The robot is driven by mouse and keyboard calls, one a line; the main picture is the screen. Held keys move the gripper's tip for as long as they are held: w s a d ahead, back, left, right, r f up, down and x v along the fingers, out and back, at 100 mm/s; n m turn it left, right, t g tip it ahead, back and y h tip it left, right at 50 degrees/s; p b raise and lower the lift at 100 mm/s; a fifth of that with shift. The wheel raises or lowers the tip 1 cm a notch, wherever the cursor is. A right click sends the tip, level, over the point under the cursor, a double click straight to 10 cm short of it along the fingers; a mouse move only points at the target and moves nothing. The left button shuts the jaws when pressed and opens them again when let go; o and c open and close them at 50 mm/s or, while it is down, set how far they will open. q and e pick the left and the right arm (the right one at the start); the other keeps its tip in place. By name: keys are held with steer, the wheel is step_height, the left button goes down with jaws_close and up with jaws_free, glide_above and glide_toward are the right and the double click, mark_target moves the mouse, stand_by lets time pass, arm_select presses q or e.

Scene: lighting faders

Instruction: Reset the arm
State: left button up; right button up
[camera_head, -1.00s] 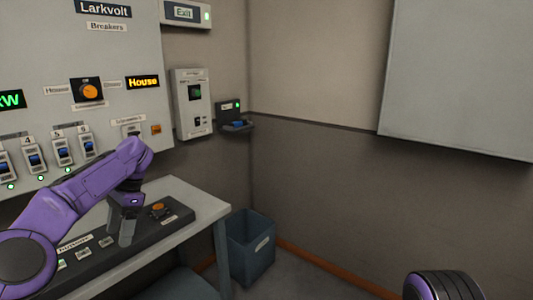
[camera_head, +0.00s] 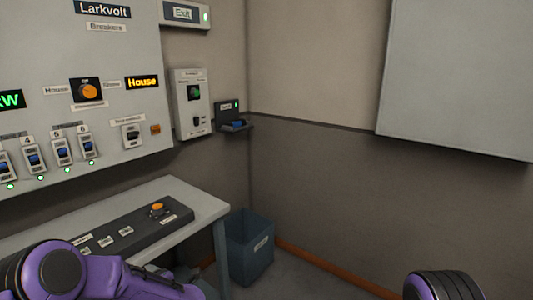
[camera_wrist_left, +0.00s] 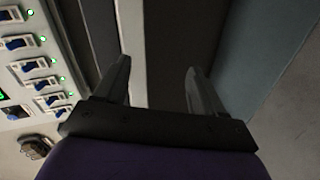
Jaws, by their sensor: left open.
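My left arm is the purple arm (camera_head: 75,275) low at the left of the head view, in front of the table; its gripper is hidden there. In the left wrist view my left gripper (camera_wrist_left: 157,78) is open, with two dark fingers apart and nothing between them. Only a purple and black part of my right arm (camera_head: 440,286) shows at the bottom right of the head view. The right gripper is out of view.
A grey table (camera_head: 205,200) bears a dark fader console (camera_head: 140,228) with an orange knob (camera_head: 157,208). Behind it is a breaker panel (camera_head: 50,110) with several blue switches and green lights. A blue-grey bin (camera_head: 250,248) stands right of the table. Open floor lies beyond it.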

arm_select(q)
steer(key=s+d+f+m+h, duration=0.3)
steer(key=s+f+m, duration=0.4)
steer(key=s+f, duration=0.15)
steer(key=s+d+f+m+h, duration=0.35)
steer(key=s+f+m, duration=0.4)
steer(key=s, duration=0.25)
steer(key=s+a+f+m+g, duration=0.1)
steer(key=s+m+g, duration=0.1)
steer(key=s, duration=0.9)
steer(key=s+a+f+m+g+h, duration=0.1)
steer(key=s+a+m+g, duration=0.1)
steer(key=s, duration=0.9)
steer(key=shift+a+f+m+g, duration=0.15)
steer(key=shift+f+m+g, duration=0.1)
steer(key=shift+m+g, duration=0.5)
steer(key=shift+h, duration=0.25)
